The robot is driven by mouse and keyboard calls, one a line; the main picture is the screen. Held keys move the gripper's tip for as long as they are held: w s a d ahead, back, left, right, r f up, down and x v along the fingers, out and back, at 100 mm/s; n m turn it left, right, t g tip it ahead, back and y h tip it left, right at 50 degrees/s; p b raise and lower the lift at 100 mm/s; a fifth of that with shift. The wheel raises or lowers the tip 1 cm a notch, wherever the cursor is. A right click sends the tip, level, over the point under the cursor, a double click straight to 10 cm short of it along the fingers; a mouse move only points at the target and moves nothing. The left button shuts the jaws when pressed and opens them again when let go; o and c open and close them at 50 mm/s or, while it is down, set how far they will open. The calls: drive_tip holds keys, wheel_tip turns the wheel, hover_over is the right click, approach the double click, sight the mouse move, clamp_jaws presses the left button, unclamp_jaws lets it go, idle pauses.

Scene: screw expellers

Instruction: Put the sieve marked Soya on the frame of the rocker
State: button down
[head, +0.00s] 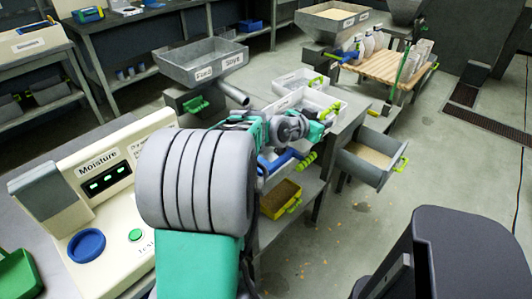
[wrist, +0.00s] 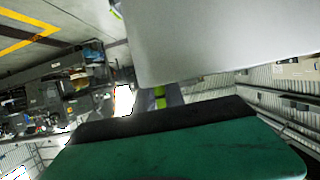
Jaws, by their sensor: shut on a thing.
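In the head view my gripper (head: 322,124) is at the end of my arm, beside a white tray (head: 338,107) with a lime handle (head: 331,111). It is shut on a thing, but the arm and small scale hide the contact. The wrist view shows a broad pale grey surface (wrist: 220,40) close above, and a lime piece (wrist: 160,97) below it. I cannot read Soya on a sieve. A grey hopper (head: 200,60) bears Feed and Soya labels. The rocker's frame cannot be told for sure; blue and lime handles (head: 306,161) show below my gripper.
A white tray with a lime handle (head: 297,80) stands behind on the bench. A grey drawer (head: 377,172) juts out at right. A yellow bin (head: 279,200) sits on the shelf below. The moisture meter (head: 97,185) is at left.

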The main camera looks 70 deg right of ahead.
drive_tip(key=w+f, duration=0.1)
drive_tip(key=w, duration=0.2)
drive_tip(key=w+d+f, duration=0.1)
drive_tip(key=w+f, duration=0.1)
drive_tip(key=w+d+f, duration=0.1)
drive_tip(key=w, duration=0.2)
drive_tip(key=shift+w+d+f, duration=0.2)
drive_tip(key=shift+w+f, duration=0.1)
drive_tip(key=w+d+f, duration=0.1)
drive_tip(key=w+f, duration=0.4)
drive_tip(key=f, duration=0.4)
drive_tip(key=shift+d+f+b, duration=0.2)
drive_tip(key=shift+b, duration=0.15)
drive_tip(key=c, duration=1.4)
unclamp_jaws()
drive_tip(key=shift+r, duration=0.1)
drive_tip(key=v, duration=0.7)
drive_tip(key=shift+a+r, duration=0.15)
drive_tip(key=shift+a, duration=0.1)
